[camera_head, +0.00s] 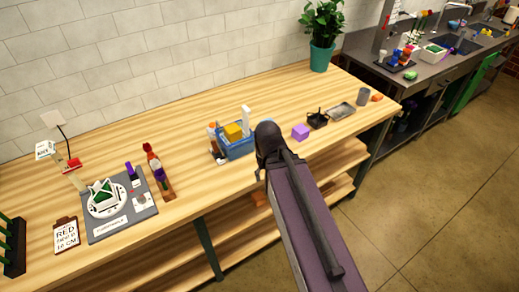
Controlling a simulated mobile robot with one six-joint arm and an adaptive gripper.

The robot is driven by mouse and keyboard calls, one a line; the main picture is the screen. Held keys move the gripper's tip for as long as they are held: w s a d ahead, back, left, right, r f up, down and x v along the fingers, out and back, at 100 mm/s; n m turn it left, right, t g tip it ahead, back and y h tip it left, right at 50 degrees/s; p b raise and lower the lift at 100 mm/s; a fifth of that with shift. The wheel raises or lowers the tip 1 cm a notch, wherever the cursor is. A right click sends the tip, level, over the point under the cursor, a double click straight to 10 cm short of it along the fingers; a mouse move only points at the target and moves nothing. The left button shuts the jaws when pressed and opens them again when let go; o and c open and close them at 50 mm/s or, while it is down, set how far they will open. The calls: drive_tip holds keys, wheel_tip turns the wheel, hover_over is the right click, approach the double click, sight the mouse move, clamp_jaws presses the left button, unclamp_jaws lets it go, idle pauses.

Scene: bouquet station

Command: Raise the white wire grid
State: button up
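The white wire grid (102,189) appears to be the small white angular frame on a green centre in a round white bowl (92,211). The bowl stands on a dark grey mat (120,231) at the left of the wooden table. At this size I cannot tell the grid's exact pose. My arm rises from the bottom right to a dark joint in mid-picture, right of the mat and well apart from it. My gripper's fingers do not show; they are hidden or outside the picture.
A blue caddy (238,151) with mixed items stands mid-table. A purple block (300,132) lies to its right. A red-and-brown item (158,172) and purple bottle (132,174) stand right of the bowl.

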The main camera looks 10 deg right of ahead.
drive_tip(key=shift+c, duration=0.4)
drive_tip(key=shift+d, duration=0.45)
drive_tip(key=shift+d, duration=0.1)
